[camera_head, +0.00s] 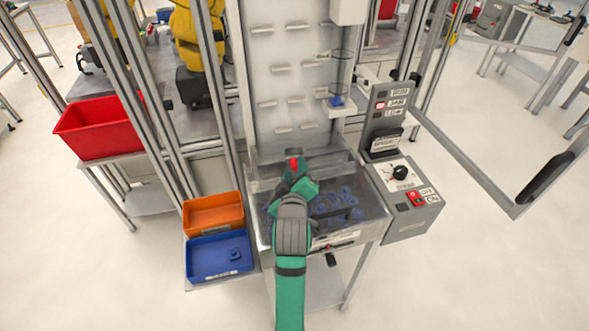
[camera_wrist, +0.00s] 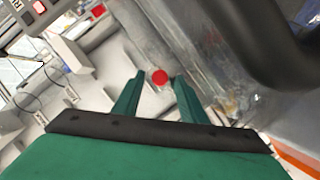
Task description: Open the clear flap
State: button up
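The clear flap (camera_head: 360,208) lies over a tray of blue parts at the front of the grey machine, and looks closed. A red round knob (camera_head: 293,163) shows just beyond my gripper (camera_head: 294,172) in the head view, toward the back of the flap. In the wrist view the red knob (camera_wrist: 160,77) appears between the two green fingertips of my gripper (camera_wrist: 158,80). The fingers stand apart with a gap around the knob. I cannot tell whether they touch it. My arm hides the left part of the flap.
An orange bin (camera_head: 213,213) and a blue bin (camera_head: 219,258) stand left of the machine. A control box (camera_head: 404,190) with a black dial and red switch is on the right. Metal posts rise at left. An open door frame (camera_head: 480,165) stands at right.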

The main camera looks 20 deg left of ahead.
jog(key=shift+w+a+f, duration=0.1)
jog(key=shift+w+f, duration=0.05)
jog(key=shift+w, duration=0.35)
grip_shut()
jog(key=shift+w, duration=0.1)
